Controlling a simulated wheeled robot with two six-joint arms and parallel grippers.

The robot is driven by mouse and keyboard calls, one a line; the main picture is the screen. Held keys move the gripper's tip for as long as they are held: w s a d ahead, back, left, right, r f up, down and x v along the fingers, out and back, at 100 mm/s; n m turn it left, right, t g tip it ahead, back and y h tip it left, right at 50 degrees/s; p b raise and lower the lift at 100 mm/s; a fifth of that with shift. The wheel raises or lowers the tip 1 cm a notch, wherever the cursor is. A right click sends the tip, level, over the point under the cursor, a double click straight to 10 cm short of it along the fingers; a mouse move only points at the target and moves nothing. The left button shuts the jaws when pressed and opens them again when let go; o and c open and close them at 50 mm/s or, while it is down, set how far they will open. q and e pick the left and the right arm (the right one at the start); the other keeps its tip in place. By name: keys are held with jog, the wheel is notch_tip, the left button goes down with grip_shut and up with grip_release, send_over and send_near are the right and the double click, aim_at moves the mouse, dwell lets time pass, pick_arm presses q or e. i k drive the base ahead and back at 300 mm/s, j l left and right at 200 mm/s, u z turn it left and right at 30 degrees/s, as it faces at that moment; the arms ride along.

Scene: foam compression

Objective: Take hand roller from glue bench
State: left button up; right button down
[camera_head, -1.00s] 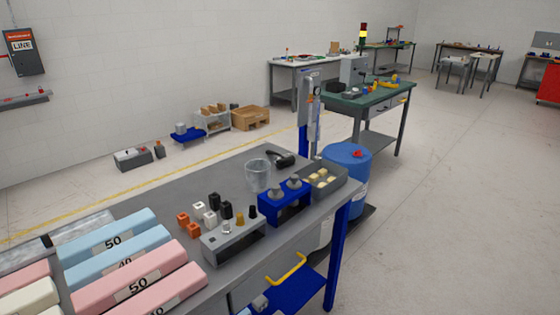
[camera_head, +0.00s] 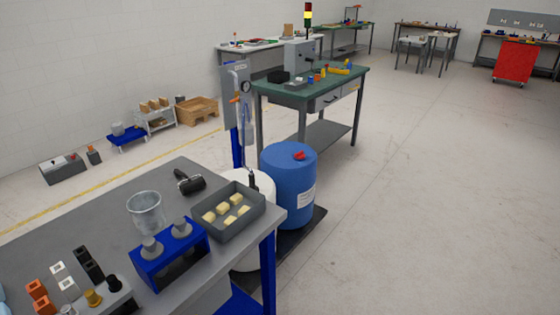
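The hand roller (camera_head: 189,182), with a dark cylinder and black handle, lies on the grey bench top (camera_head: 95,222) near its far edge. A clear cup (camera_head: 146,212) stands to its left and nearer me, and a grey tray (camera_head: 252,218) with several pale yellow blocks is to its right. I take this grey bench for the glue bench; no label on it can be read. Neither of my grippers is in view.
Several small coloured blocks are at lower left. A blue drum (camera_head: 288,175) and a white drum stand beyond the bench. Open floor (camera_head: 420,210) lies to the right.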

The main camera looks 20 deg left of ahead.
aim_at(188, 188)
jog(key=i+l+z, duration=0.1)
jog(key=i, duration=0.85)
jog(key=i+l+z, duration=0.1)
jog(key=i+l, duration=0.15)
jog(key=i, duration=0.75)
